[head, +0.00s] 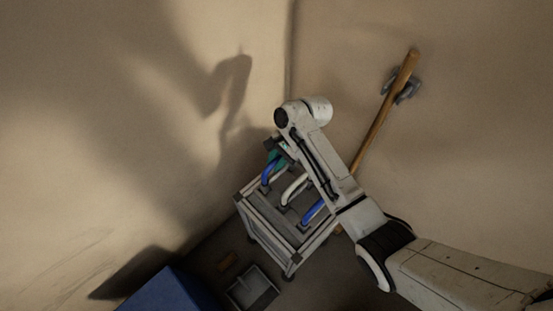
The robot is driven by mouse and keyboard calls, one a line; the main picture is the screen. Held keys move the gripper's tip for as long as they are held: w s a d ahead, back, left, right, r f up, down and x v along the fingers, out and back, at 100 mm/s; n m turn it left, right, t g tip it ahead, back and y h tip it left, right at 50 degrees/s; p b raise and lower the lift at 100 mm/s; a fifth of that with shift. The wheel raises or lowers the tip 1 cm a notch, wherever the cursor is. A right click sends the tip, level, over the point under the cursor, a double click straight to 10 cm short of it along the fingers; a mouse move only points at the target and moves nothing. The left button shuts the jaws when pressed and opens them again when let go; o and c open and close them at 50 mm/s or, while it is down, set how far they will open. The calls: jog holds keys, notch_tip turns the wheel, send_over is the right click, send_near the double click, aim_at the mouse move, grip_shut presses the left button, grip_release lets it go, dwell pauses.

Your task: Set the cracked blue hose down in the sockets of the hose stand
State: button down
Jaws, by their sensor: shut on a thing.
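The hose stand (262,226) is a grey, boxy frame standing in the corner, tilted in the picture. A blue hose (267,175) is at its far left end, and another blue hose (314,212) is at its near right end. Cracks are too small to make out on either. My gripper (276,153) is mostly hidden behind my arm's wrist, close above the far blue hose, and appears shut on it. Whether that hose's ends touch the sockets cannot be told.
A white hose (295,187) stands between the two blue ones. A wooden handle (384,111) leans on the wall behind my arm, by a grey wall bracket (406,87). A blue box (172,291) and a grey tray (252,288) are at the bottom. Walls close in behind the stand.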

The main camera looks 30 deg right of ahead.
jog(key=shift+f, duration=0.6)
dwell(0.3)
jog(key=c, duration=0.9)
grip_release()
jog(key=v, duration=1)
jog(key=shift+d+r+b, duration=0.2)
jog(key=shift+r+b, duration=0.1)
jog(key=shift+r, duration=0.1)
jog(key=shift+s, duration=0.1)
